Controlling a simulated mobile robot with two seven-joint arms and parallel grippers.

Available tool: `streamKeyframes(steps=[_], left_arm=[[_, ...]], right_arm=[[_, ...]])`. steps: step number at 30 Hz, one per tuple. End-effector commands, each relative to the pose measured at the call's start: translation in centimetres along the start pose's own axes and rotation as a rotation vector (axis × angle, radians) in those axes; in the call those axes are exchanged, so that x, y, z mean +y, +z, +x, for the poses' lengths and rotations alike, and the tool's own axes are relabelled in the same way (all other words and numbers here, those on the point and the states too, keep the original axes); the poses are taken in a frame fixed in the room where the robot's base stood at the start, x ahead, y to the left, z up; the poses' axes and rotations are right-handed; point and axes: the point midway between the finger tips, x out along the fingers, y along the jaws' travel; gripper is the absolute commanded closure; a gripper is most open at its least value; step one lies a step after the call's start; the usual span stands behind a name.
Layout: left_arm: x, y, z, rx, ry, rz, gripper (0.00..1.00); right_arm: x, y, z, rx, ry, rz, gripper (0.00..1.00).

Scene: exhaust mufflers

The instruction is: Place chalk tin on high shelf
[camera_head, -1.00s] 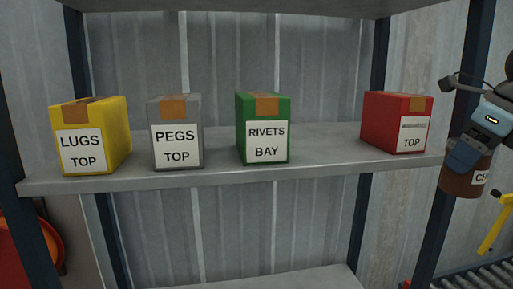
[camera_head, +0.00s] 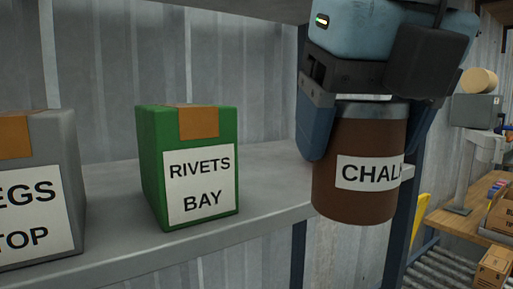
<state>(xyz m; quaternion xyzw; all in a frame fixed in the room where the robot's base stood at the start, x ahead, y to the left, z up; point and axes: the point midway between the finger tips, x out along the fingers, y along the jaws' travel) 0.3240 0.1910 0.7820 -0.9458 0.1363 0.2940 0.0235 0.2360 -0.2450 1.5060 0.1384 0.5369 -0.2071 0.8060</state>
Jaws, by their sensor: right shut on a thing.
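The chalk tin (camera_head: 345,205) is a brown cylinder with a grey rim and a white label whose visible letters read "CHAL". My right gripper (camera_head: 366,140) comes down from above and is shut on the tin, one finger on each side near its top. The tin hangs upright in front of the right part of the grey shelf (camera_head: 110,255), with its bottom near shelf height and over the front edge in the picture. I cannot tell its exact distance from the shelf. My left gripper is not in view.
A green box (camera_head: 188,140) labelled "RIVETS BAY" stands on the shelf left of the tin. A grey box (camera_head: 60,135), cut off by the left edge, stands beyond it. Bare shelf shows between green box and tin. At far right are a wooden bench (camera_head: 462,212) and rollers (camera_head: 430,272).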

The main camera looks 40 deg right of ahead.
Motion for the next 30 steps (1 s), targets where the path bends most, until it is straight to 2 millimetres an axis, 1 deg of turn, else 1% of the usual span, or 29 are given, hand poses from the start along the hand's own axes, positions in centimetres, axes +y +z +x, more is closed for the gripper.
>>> streamKeyframes(steps=[6,12,15,18,26,27,30], left_arm=[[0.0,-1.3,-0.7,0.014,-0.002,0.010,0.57],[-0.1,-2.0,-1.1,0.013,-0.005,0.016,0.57],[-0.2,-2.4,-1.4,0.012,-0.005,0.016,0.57],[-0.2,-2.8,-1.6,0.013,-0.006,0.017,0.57],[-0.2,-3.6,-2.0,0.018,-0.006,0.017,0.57],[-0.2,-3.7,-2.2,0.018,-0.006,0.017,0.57],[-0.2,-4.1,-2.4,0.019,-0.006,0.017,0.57]], right_arm=[[0.0,5.2,1.8,0.008,0.003,0.001,0.58],[0.0,10.2,3.9,0.008,0.003,0.001,0.58],[0.0,12.4,4.8,0.006,0.002,0.002,0.58],[0.0,14.0,5.6,0.004,0.001,0.001,0.58],[0.0,16.1,6.6,0.003,0.001,0.000,0.58],[0.0,15.6,7.3,0.005,0.001,-0.003,0.58],[0.0,14.9,8.8,0.004,0.002,-0.002,0.58]])
